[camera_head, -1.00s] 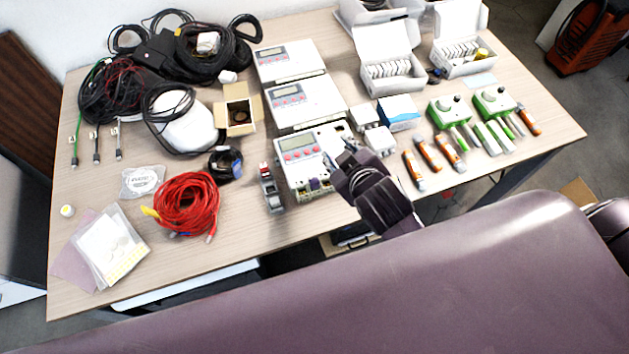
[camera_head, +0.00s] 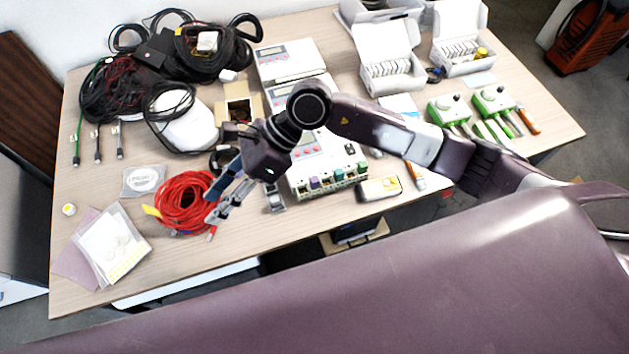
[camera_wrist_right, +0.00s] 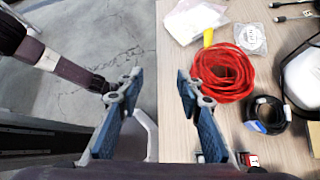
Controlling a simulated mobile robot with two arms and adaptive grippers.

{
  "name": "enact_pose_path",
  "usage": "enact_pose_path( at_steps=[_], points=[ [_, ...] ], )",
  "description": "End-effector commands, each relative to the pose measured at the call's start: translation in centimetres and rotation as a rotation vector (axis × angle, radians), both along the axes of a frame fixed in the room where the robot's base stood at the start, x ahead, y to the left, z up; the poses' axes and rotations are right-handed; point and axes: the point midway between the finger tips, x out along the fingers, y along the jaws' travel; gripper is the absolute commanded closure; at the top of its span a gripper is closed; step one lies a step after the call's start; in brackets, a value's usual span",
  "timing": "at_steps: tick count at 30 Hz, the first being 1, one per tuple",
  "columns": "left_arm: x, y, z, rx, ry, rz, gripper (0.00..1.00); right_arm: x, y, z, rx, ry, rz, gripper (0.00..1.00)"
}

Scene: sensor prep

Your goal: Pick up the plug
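A coiled red cable (camera_head: 186,202) lies on the table at the front left; it also shows in the right wrist view (camera_wrist_right: 223,77). Small plug ends (camera_head: 210,236) show at its front right edge; which plug the task means is not clear. My right gripper (camera_head: 211,206) is over the coil's right side, fingers apart. In the right wrist view (camera_wrist_right: 160,88) it is open and empty, its right finger beside the coil. A dark arm end of mine shows at left in that view; its fingers cannot be made out.
A small grey device (camera_head: 275,201) is just right of the gripper. A white meter (camera_head: 325,160) stands partly behind my right arm. A black cable (camera_wrist_right: 268,115) lies near the red coil. Plastic bags (camera_head: 110,250) lie at left. The front left tabletop is partly clear.

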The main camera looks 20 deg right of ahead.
Motion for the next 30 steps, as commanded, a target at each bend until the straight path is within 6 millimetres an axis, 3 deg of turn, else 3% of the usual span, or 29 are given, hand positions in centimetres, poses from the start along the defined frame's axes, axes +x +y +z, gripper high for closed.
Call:
enact_pose_path(
  at_steps=[1,3,6,9,12,23,30],
  points=[
    [0.0,0.0,0.1,0.000,0.000,0.000,0.60,1.3,-3.1,-2.1,-0.147,-0.061,0.040,0.67],
    [0.0,0.0,0.1,0.000,-0.001,0.000,0.60,2.8,-7.6,-4.5,-0.344,-0.124,0.089,0.67],
    [0.1,0.0,0.1,0.000,-0.001,0.001,0.60,5.0,-13.6,-6.1,-0.577,-0.180,0.129,0.67],
    [0.1,0.0,0.1,0.001,-0.001,0.001,0.60,6.5,-17.9,-6.4,-0.737,-0.207,0.147,0.67],
    [0.1,0.1,0.2,0.000,-0.002,0.001,0.60,7.2,-20.3,-6.4,-0.823,-0.216,0.154,0.67],
    [0.2,0.1,1.9,0.001,-0.003,0.002,0.60,7.0,-21.2,-9.7,-0.851,-0.213,0.158,0.67],
    [0.3,0.2,3.5,0.002,-0.005,0.002,0.60,6.6,-21.2,-13.2,-0.849,-0.215,0.156,0.67]
  ],
)
